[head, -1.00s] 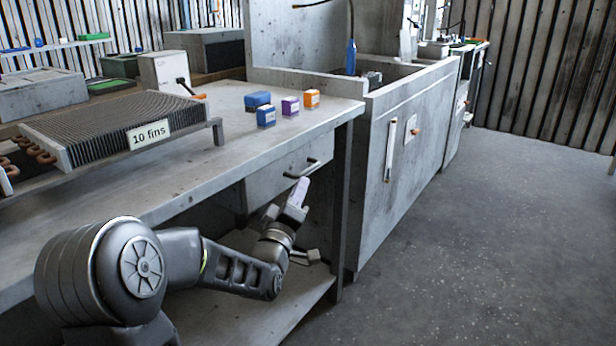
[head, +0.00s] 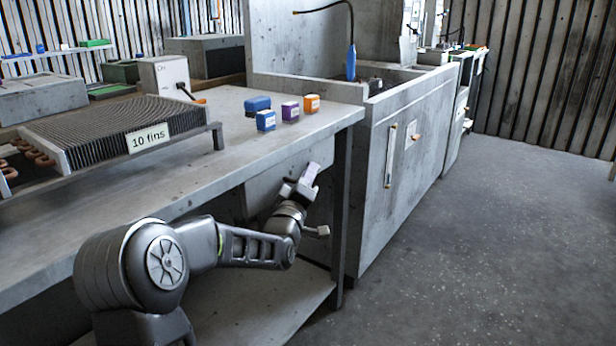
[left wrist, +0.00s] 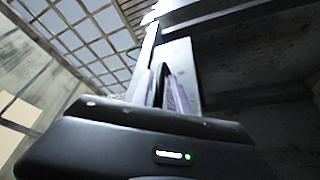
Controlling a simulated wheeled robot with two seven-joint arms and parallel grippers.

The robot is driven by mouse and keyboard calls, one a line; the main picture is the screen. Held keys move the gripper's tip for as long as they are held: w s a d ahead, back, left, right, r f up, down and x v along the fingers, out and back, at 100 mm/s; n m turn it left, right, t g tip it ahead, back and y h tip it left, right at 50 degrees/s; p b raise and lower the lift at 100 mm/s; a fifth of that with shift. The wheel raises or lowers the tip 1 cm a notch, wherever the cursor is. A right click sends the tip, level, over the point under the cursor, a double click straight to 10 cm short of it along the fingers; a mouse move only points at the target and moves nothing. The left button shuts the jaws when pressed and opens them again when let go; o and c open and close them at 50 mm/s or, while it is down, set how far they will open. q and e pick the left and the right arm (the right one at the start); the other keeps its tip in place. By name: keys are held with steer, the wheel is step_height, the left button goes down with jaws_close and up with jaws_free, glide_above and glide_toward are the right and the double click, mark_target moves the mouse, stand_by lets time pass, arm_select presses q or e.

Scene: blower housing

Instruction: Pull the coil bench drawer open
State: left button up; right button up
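The coil bench drawer (head: 268,185) is a grey front under the right end of the bench top, and it looks closed. Its dark bar handle is hidden behind my left gripper in the head view. My left gripper (head: 303,182) is at the drawer front, at the handle's place. In the left wrist view its two pale fingers (left wrist: 163,90) stand close together with a dark thing between them, perhaps the handle. Whether they grip it cannot be told. My right gripper is in neither view.
The bench top (head: 205,170) carries a finned coil (head: 120,125) marked "10 fins" and small blue, purple and orange boxes (head: 290,111). A bench leg (head: 340,200) stands just right of the drawer. A grey tank (head: 400,150) is beyond it. The floor at right is clear.

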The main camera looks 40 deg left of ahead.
arm_select(q)
steer(key=shift+c, duration=0.2)
jaws_close()
stand_by(1.1)
